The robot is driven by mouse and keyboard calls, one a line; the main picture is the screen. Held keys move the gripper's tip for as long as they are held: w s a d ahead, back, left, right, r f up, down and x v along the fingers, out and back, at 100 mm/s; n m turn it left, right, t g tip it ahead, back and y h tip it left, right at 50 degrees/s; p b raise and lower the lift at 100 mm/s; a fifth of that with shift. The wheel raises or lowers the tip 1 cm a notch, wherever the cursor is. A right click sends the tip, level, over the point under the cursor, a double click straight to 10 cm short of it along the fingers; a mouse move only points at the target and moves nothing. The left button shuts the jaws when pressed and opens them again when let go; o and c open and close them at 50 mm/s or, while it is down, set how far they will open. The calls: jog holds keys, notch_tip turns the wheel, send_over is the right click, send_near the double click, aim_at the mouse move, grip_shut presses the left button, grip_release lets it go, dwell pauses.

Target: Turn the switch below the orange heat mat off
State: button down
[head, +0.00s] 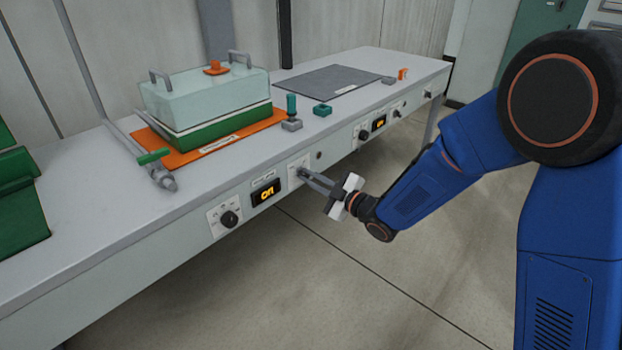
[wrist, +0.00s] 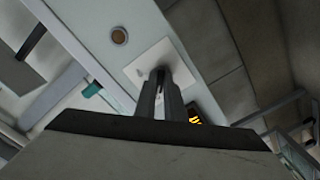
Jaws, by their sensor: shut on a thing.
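The orange heat mat (head: 172,157) lies on the bench top, with a green tray under a clear lid (head: 205,98) on it. On the bench front below it are a black dial (head: 229,219), a lit display (head: 265,193) that appears to read ON, and a white switch plate (head: 295,164). My gripper (head: 304,174) reaches this plate from the right, jaws shut on the small switch lever. In the wrist view, the fingertips (wrist: 162,82) meet at the dark lever on the white plate (wrist: 140,66). The fingers largely hide the lever, so its exact position is unclear.
A dark grey mat (head: 328,79) lies farther along the bench, with another dial (head: 364,135) and lit display (head: 379,123) below. A pipe with a green-handled valve (head: 153,157) lies at the left. The floor before the bench is clear.

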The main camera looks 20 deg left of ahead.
jog(key=c, duration=1.8)
grip_release()
jog(key=shift+c, duration=0.2)
jog(key=v, duration=1.7)
jog(key=shift+d, duration=0.2)
jog(key=shift+s, duration=0.1)
